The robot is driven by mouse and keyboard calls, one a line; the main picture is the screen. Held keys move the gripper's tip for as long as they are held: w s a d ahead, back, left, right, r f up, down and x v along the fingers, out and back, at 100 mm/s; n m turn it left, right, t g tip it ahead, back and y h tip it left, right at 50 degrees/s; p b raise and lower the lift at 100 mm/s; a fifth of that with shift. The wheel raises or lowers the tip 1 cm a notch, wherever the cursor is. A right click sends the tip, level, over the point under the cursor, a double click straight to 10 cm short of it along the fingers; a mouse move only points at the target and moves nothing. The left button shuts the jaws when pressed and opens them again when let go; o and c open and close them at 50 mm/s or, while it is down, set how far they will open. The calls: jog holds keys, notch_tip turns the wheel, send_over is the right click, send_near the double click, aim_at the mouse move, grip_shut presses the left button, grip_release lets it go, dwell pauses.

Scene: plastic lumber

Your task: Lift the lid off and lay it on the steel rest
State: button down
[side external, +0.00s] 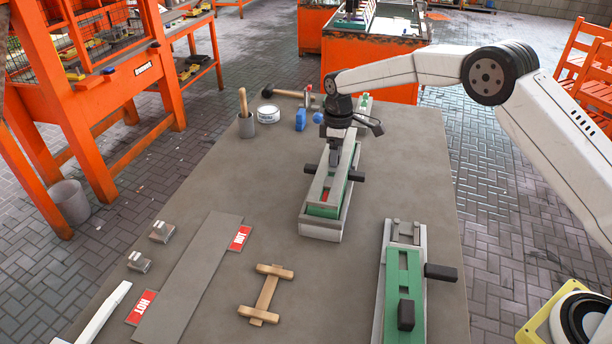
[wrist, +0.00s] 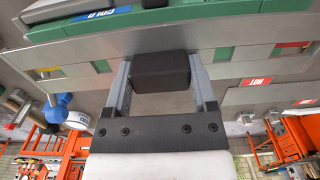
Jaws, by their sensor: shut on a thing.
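The lid (side external: 323,187) is a long grey plate on the middle mould (side external: 320,231), which has a grey body with green and red parts. Dark knobs stick out at both sides (side external: 357,176). My gripper (side external: 334,158) points down over the lid. In the wrist view my gripper (wrist: 160,85) is shut on a black block-shaped handle (wrist: 161,70), with the grey plate behind it. I cannot tell whether the lid is clear of the mould. The steel rest (side external: 190,268) is a long bare grey plate at front left, with red HOT labels (side external: 240,238) at its ends.
A second mould (side external: 403,270) with green top and black knobs stands at right. A wooden H-shaped piece (side external: 266,294) lies between it and the rest. Small metal blocks (side external: 161,231) sit left of the rest. A tool pot (side external: 246,122), white tin (side external: 269,114) and blue items stand behind.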

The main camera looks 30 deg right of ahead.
aim_at(341, 152)
jog(key=shift+f, duration=1.35)
dwell(1.1)
grip_release()
jog(key=shift+f, duration=0.1)
jog(key=shift+r, duration=3.55)
jog(key=shift+s+d+r+m, duration=0.1)
jog(key=shift+s+r+m, duration=0.05)
jog(key=shift+s, duration=0.25)
jog(key=shift+s+d+r+m, duration=0.1)
jog(key=shift+s+r+m, duration=0.05)
jog(key=shift+s, duration=0.2)
jog(key=s+d+m+t, duration=0.1)
jog(key=s+m, duration=0.3)
jog(key=s, duration=1.1)
jog(key=s+d+m+t, duration=0.1)
jog(key=s+m, duration=0.3)
jog(key=s, duration=1.1)
jog(key=shift+d+f+t, duration=0.3)
jog(key=shift+d+f, duration=0.15)
jog(key=shift+d, duration=0.45)
